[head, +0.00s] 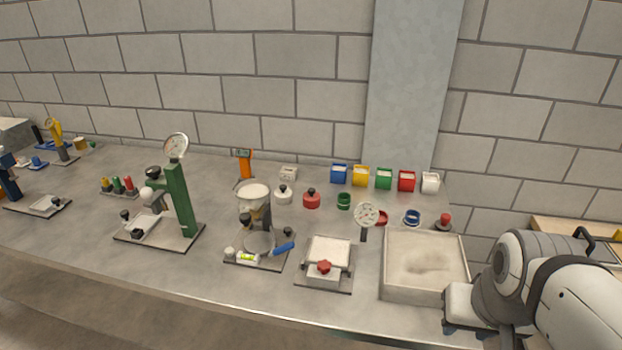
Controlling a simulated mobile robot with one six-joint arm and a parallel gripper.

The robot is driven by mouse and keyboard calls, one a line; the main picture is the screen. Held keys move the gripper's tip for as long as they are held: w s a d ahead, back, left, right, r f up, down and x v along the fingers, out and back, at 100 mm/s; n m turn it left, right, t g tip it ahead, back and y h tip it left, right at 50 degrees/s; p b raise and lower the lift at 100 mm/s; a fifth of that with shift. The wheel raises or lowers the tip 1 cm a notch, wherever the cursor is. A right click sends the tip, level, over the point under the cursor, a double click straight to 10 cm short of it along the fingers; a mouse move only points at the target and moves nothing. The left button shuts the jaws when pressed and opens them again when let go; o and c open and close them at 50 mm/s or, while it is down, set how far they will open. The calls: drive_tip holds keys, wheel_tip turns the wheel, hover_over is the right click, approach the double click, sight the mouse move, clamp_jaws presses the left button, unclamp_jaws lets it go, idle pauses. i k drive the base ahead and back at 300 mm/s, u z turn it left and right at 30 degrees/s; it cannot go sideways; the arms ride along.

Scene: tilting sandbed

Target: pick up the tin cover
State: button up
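I cannot tell for sure which thing is the tin cover. A red, round, lid-like piece with a dark knob (311,199) stands on the bench right of centre. A similar white piece with a dark knob (283,194) is just left of it. A small green round tin (343,201), a red one (381,218) partly behind a dial, and a blue one (411,217) stand to the right. My gripper (468,324) is at the lower right, beside the sand tray and apart from these pieces. Its fingers are not clear, so its opening cannot be told.
A sand-filled tray (388,272) is left of my arm. A dial gauge (367,215) rises behind a small sand box (330,252). A hopper device (253,198) and a tall green stand (180,200) are further left. Coloured bins (383,179) line the wall.

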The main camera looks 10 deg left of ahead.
sight(282, 196)
drive_tip(key=z, duration=2.55)
drive_tip(key=k, duration=1.6)
drive_tip(key=u, duration=2.5)
drive_tip(key=i, duration=1.05)
drive_tip(key=u, duration=0.1)
